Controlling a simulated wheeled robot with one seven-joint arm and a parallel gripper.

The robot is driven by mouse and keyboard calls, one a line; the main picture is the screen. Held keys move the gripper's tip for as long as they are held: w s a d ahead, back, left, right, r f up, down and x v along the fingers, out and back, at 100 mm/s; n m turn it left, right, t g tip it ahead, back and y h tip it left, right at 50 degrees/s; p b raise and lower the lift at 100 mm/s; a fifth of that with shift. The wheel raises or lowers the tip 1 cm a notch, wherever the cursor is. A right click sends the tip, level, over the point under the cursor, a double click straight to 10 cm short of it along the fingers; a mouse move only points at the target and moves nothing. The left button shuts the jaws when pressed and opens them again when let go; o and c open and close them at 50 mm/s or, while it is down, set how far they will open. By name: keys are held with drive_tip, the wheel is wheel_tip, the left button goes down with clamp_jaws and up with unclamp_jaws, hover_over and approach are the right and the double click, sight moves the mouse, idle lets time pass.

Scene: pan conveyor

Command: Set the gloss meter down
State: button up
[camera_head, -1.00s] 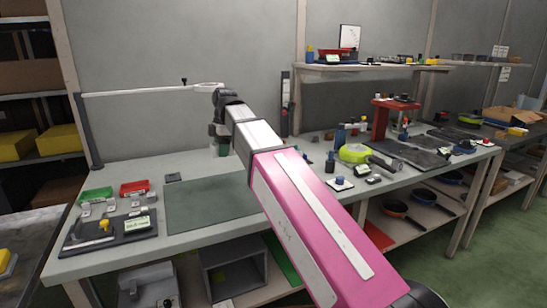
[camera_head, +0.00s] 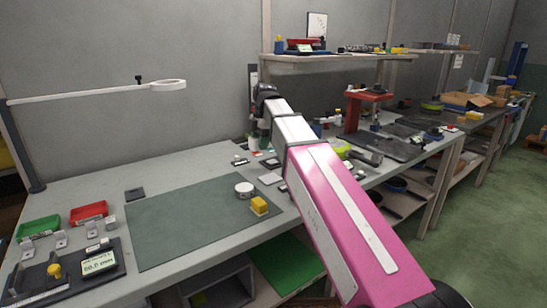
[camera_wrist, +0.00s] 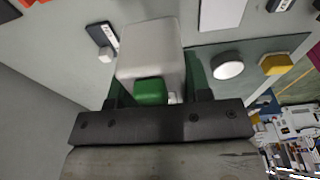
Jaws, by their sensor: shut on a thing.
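The gloss meter, a pale grey box with a green end (camera_wrist: 150,50), is between my gripper's fingers in the wrist view. My gripper (camera_wrist: 155,92) is shut on it. In the head view my gripper (camera_head: 255,142) hangs down at the far side of the bench, beyond the mat, partly hidden by my arm. Little of the gloss meter can be made out there. Its underside is hidden, and I cannot tell whether it touches the bench (camera_head: 180,172).
A green mat (camera_head: 180,220) lies on the bench with a white round tin (camera_head: 244,188) and a yellow block (camera_head: 259,205) on its right end. A small black-and-white labelled item (camera_head: 240,160) lies close to my gripper. Red (camera_head: 89,213) and green (camera_head: 38,228) trays stand at left.

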hover_over(270, 162)
drive_tip(key=f, duration=0.4)
drive_tip(key=shift+d, duration=0.25)
drive_tip(key=shift+f, duration=1.9)
drive_tip(key=o, duration=1.1)
drive_tip(key=shift+f, duration=0.1)
wheel_tip(270, 162, up, 12)
drive_tip(key=w+d, duration=0.1)
drive_tip(key=shift+d, duration=0.25)
